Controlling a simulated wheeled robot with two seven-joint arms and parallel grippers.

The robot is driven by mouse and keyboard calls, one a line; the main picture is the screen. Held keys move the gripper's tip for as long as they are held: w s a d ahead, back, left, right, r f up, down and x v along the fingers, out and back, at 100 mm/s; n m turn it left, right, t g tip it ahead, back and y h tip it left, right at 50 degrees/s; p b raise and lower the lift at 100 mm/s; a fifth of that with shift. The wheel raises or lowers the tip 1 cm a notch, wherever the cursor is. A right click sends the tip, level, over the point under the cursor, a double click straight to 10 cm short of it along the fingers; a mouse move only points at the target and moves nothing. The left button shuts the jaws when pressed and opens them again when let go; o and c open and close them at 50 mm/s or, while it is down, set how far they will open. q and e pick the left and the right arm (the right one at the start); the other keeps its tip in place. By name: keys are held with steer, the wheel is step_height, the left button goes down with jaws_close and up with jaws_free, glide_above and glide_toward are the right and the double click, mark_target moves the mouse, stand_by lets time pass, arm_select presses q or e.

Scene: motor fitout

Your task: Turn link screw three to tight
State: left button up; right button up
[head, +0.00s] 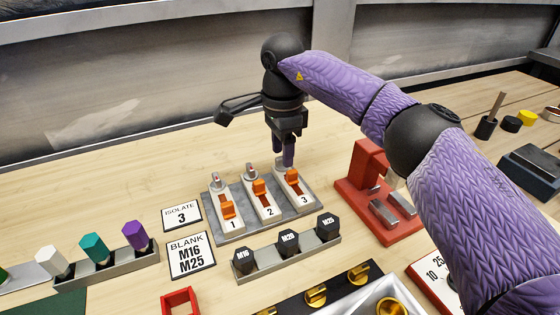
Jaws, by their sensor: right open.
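The grey link plate (236,229) holds white strips marked 1, 2 and 3, each with an orange slider. Silver screws show at the far ends of strip 1 (216,183) and strip 2 (250,172). The orange slider of strip 3 (292,177) sits near that strip's far end; those of 1 and 2 sit at differing heights. My right gripper (284,160) points straight down over the far end of strip 3. Its fingers hide link screw three, so its turn and any contact cannot be told. The gripper is open. My left gripper is not in view.
Cards reading "ISOLATE 3" (181,214) and "BLANK M16 M25" (191,255) lie left of the plate. A rack of black hex plugs (288,242) stands in front. A red stand (376,205) is close on the right, under my forearm. Coloured plugs (94,248) stand left.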

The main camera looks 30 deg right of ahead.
steer(key=shift+f, duration=0.6)
jaws_close()
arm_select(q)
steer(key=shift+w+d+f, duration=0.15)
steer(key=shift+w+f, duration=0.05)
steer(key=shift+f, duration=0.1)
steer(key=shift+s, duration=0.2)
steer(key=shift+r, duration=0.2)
